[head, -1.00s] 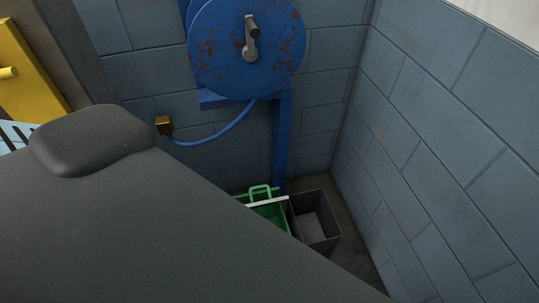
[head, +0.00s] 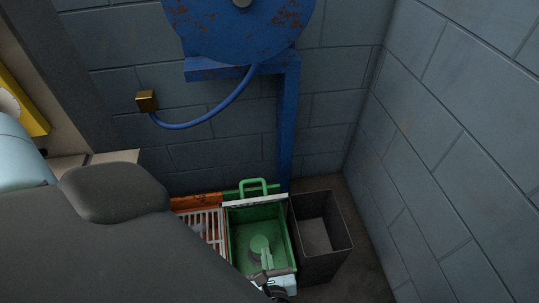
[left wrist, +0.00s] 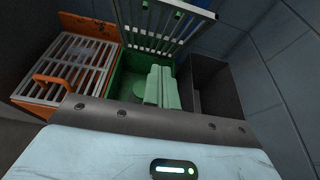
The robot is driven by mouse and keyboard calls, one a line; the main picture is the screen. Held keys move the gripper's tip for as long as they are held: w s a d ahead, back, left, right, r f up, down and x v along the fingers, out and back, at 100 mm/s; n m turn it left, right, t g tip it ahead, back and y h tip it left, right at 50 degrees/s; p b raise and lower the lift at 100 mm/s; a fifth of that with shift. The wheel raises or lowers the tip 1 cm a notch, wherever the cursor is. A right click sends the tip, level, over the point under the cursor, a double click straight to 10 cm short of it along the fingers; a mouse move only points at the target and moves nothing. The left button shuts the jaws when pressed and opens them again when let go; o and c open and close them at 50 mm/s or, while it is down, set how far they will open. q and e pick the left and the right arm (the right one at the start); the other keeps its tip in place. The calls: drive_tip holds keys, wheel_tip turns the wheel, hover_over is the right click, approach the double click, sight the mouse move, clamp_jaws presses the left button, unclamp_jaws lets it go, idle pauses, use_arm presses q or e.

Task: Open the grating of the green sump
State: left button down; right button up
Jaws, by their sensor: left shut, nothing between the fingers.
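The green sump (head: 239,264) is an open-topped box against the back wall, its inside showing. Its grating (head: 255,201) stands up at the back edge, seen nearly edge-on, with a green loop handle (head: 259,183) above it. In the left wrist view the raised grating (left wrist: 170,24) shows its pale bars. A round green piece (head: 259,243) lies inside the sump. My left gripper (head: 266,257) is shut and empty, its fingers over the sump's inside; in the left wrist view the fingers (left wrist: 163,76) look pale green. My right gripper is out of view.
An orange sump (left wrist: 103,42) with its grating lying flat is on the left. A dark open bin (head: 322,262) stands close on the right, near the right wall. A blue reel (head: 240,27) on a post and a hose are above, behind.

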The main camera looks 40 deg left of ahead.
use_arm(q)
drive_tip(key=w+a+r+y, duration=0.1)
drive_tip(key=w+a, duration=0.7)
drive_tip(key=w, duration=0.1)
drive_tip(key=shift+w+a+t+b, duration=0.3)
drive_tip(key=shift+w+a, duration=0.05)
drive_tip(key=shift+w, duration=0.05)
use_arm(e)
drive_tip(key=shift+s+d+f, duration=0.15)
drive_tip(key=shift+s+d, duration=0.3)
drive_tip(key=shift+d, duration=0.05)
use_arm(q)
drive_tip(key=shift+r, duration=0.1)
